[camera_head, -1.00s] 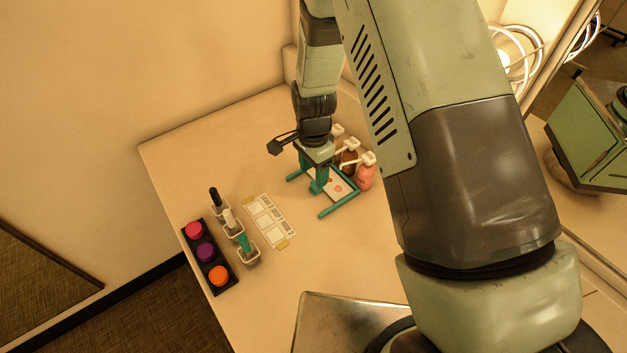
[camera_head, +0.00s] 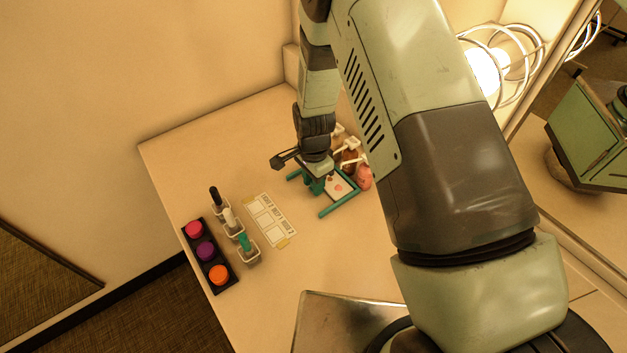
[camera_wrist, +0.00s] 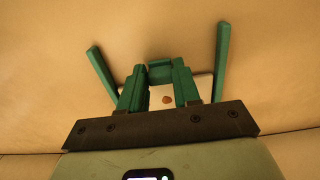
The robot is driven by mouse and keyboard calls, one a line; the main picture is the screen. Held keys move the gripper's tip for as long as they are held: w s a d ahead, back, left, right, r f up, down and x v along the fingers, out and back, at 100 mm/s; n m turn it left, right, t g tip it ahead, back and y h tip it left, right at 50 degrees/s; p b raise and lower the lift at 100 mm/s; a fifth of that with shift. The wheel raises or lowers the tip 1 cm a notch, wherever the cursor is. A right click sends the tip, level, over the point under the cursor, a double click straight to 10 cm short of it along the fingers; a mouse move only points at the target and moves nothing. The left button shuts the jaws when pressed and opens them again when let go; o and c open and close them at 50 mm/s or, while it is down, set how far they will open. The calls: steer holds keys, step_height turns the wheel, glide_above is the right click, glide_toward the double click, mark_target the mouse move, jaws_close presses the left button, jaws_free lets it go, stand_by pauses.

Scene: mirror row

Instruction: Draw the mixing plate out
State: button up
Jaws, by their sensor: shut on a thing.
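The mixing plate (camera_head: 345,186) is a pale plate with reddish spots, lying between teal rails (camera_head: 338,212) on the table. In the wrist view, part of the plate (camera_wrist: 158,98) and a brown spot show between my teal fingers. My gripper (camera_head: 316,190) is low at the plate's near-left side. In the wrist view, my gripper (camera_wrist: 159,70) is shut on a small teal block (camera_wrist: 160,74), which looks like the plate's grip. The rails stand apart from the fingers on both sides. My wrist hides part of the plate in the head view.
Several bottles (camera_head: 364,177) with pale pump tops stand close behind the rails. A printed card (camera_head: 271,219), small holders (camera_head: 248,252) and a dark strip of coloured pots (camera_head: 206,252) are to the left. The table in front of the rails is clear. A mirror (camera_head: 590,120) is at right.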

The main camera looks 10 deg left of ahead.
jaws_close()
steer(key=s+a, duration=0.4)
steer(key=a, duration=0.1)
steer(key=shift+s, duration=0.4)
steer(key=o, duration=0.9)
jaws_free()
steer(key=shift+d, duration=0.1)
steer(key=shift+o, duration=0.2)
step_height(320, 180, up, 11)
